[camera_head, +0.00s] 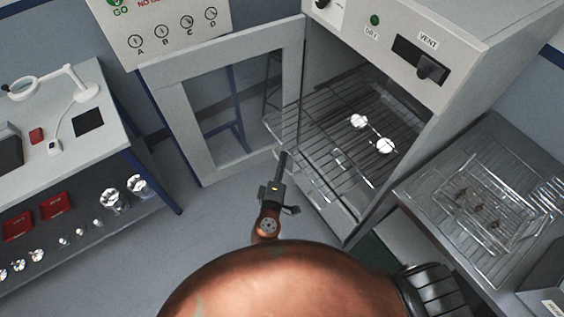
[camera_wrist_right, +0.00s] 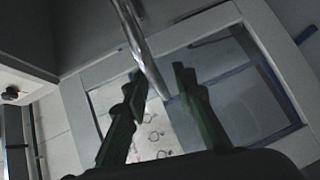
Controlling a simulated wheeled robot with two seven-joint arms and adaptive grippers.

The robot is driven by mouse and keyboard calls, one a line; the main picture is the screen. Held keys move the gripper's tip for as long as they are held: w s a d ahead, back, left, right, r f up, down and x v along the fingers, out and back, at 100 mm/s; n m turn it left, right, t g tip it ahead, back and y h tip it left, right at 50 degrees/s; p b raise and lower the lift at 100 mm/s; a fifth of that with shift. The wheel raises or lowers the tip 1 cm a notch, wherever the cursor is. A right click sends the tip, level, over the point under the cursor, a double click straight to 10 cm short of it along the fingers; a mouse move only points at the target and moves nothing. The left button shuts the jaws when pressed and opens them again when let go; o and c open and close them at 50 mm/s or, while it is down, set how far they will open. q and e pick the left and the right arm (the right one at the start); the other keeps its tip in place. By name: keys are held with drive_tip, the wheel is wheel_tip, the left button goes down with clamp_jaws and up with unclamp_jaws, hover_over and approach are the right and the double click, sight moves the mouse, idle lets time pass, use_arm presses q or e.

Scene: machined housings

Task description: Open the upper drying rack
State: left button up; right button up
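The drying cabinet (camera_head: 468,38) stands with its framed door (camera_head: 188,128) swung open to the left. My right gripper (camera_head: 283,160) is at the rack's front left edge. In the right wrist view its two fingers (camera_wrist_right: 160,82) are apart, with a round metal bar (camera_wrist_right: 136,35) running between them. I cannot tell whether either finger touches the bar. My left gripper is not in view.
A bench (camera_head: 110,118) at the left holds a magnifier lamp (camera_head: 82,85), with red trays (camera_head: 56,205) and several metal parts on its lower shelf. At the right, a table (camera_head: 520,150) bears a wire basket (camera_head: 485,200). Clear floor lies below the open door.

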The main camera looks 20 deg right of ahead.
drive_tip(key=v, duration=0.7)
drive_tip(key=shift+s, duration=0.3)
drive_tip(key=shift+a+r, duration=0.1)
idle(0.3)
wheel_tip(320, 180, down, 23)
drive_tip(key=d+n+g+y, duration=0.1)
drive_tip(key=d+g+y, duration=0.1)
drive_tip(key=g+y, duration=0.15)
drive_tip(key=s+d+f+g+y, duration=0.15)
drive_tip(key=s+f, duration=0.25)
drive_tip(key=f, duration=0.4)
drive_tip(key=s+d+f+g, duration=0.2)
drive_tip(key=s+f+g, duration=0.15)
drive_tip(key=f, duration=0.55)
drive_tip(key=s+d+f+m+g, duration=0.1)
drive_tip(key=s+d+f+m, duration=0.2)
drive_tip(key=s, duration=0.9)
drive_tip(key=s+d+f+m+g+y, duration=0.1)
drive_tip(key=s+d+f+m, duration=0.3)
drive_tip(key=s+d+f, duration=0.4)
drive_tip(key=s+d+f+m+g+y, duration=0.1)
drive_tip(key=s+d+f+m+g, duration=0.2)
drive_tip(key=s+f, duration=0.9)
drive_tip(key=s+d, duration=0.3)
drive_tip(key=s, duration=0.3)
drive_tip(key=shift+m, duration=0.4)
drive_tip(key=shift+w+g, duration=0.1)
drive_tip(key=shift+g, duration=0.15)
